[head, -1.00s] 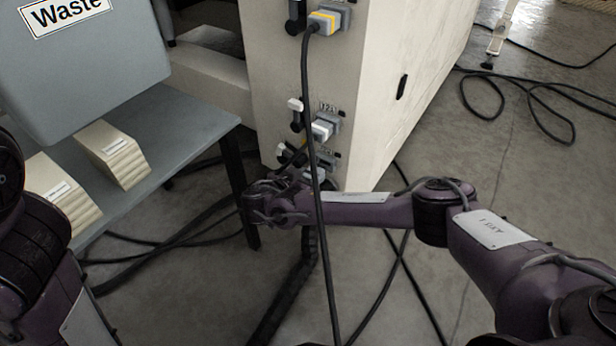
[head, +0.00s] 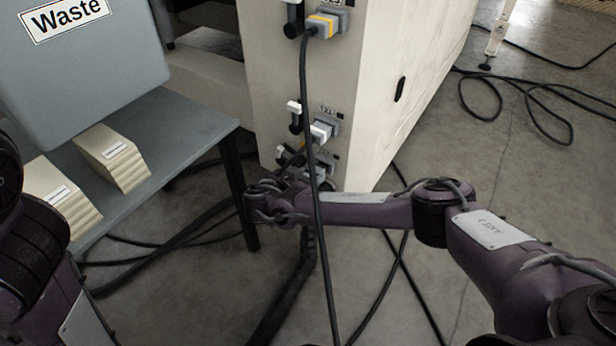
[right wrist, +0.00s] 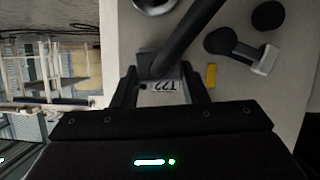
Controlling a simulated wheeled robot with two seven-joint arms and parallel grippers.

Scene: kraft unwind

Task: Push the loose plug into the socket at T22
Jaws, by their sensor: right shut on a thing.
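The T22 label (right wrist: 163,86) shows upside down in the right wrist view, between the fingers of my right gripper (right wrist: 163,78). A grey plug body (right wrist: 147,62) with a thick black cable (right wrist: 188,35) is at the fingertips, against the cabinet face. It covers the socket at T22, so how deep it sits cannot be told. In the head view my right gripper (head: 268,203) is low in front of the cabinet, beside the lowest sockets, and hides part of them. My left gripper is out of view.
The cabinet (head: 265,80) carries a yellow-grey plug (head: 322,25) above and a pale plug (head: 321,131) lower. A cable (head: 311,170) hangs in front of my right arm. A black lever with a white end (right wrist: 240,50) is beside the socket. A grey table (head: 190,125) stands left.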

